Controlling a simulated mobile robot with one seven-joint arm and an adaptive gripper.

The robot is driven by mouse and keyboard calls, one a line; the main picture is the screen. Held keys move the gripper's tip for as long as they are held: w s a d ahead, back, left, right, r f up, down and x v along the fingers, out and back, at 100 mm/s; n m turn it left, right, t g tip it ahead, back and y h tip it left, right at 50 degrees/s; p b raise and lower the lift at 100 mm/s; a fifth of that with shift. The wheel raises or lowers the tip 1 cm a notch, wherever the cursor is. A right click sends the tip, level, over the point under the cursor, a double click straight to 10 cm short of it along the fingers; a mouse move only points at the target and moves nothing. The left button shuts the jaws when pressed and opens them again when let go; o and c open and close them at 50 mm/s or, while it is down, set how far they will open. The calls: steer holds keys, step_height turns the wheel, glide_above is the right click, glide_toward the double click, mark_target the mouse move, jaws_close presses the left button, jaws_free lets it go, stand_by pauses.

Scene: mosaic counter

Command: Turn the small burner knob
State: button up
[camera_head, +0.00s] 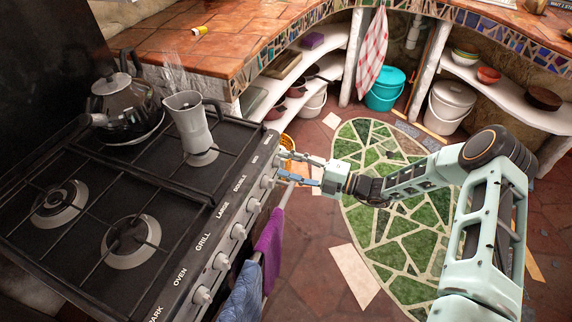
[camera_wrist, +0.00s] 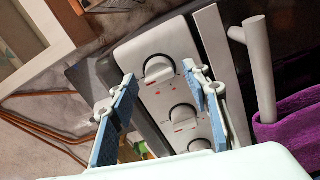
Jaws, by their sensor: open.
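The small burner knob (camera_wrist: 157,69) is the round grey knob at the end of the stove's control panel (camera_wrist: 150,45), beside red marks in the wrist view. Its pointer ridge runs roughly across the picture there. My gripper (camera_wrist: 158,76) is open, with one blue-grey finger on either side of the line to this knob. I cannot tell whether the fingers touch it. In the head view my gripper (camera_head: 285,166) is at the far end of the stove's front, and its fingers partly hide the knob there.
The mid-burner knob (camera_wrist: 183,116) sits close beside the end knob. A handrail (camera_head: 279,207) with a purple towel (camera_head: 269,248) runs along the stove front. A moka pot (camera_head: 190,122) and kettle (camera_head: 124,105) stand on the black stove.

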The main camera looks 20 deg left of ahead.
steer(key=d, duration=1.1)
steer(key=shift+s+d, duration=0.2)
steer(key=shift+s, duration=0.25)
